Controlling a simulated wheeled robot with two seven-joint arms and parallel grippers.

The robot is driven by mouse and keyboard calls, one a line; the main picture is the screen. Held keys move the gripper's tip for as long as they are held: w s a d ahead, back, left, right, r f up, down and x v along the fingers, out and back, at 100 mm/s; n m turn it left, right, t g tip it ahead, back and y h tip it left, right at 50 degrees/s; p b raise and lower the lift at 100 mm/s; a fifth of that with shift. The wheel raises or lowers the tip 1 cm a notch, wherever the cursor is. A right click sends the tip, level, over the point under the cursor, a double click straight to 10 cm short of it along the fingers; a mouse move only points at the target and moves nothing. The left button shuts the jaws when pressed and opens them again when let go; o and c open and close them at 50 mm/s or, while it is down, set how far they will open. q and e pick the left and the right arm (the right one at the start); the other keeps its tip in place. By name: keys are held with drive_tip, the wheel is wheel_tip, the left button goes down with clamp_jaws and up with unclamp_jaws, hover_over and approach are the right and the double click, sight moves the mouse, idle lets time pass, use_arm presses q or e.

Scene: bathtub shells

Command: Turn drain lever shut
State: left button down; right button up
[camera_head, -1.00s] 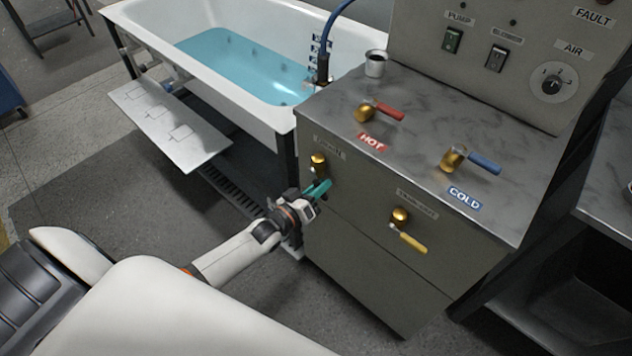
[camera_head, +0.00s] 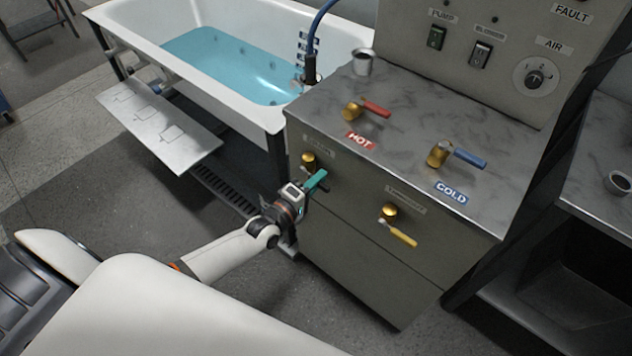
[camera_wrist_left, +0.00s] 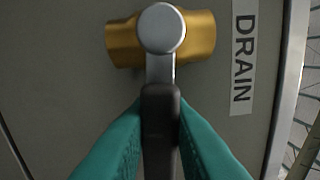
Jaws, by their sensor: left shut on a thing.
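The drain valve is a brass body (camera_head: 308,159) on the front of the grey cabinet, below a small label. In the left wrist view its brass body (camera_wrist_left: 196,36) lies beside the DRAIN label (camera_wrist_left: 243,55). The drain lever has a round grey metal hub and a black handle (camera_wrist_left: 160,118). The lever stands crosswise to the brass body. My left gripper (camera_head: 316,181) is shut on this handle, with a teal finger pressed to each side of it. The fingers also show in the left wrist view (camera_wrist_left: 160,140). The handle's far end is hidden. My right gripper is not in view.
A yellow lever (camera_head: 403,236) sits right of the drain valve on the cabinet front. Red (camera_head: 375,108) and blue (camera_head: 468,158) levers and a cup (camera_head: 363,63) are on the top.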

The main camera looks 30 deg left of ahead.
use_arm(q)
drive_tip(key=shift+r+n, duration=0.2)
drive_tip(key=shift+n, duration=0.3)
drive_tip(key=c, duration=1.3)
unclamp_jaws()
drive_tip(key=shift+s, duration=0.1)
drive_tip(key=v, duration=1.2)
drive_tip(key=shift+b, duration=0.4)
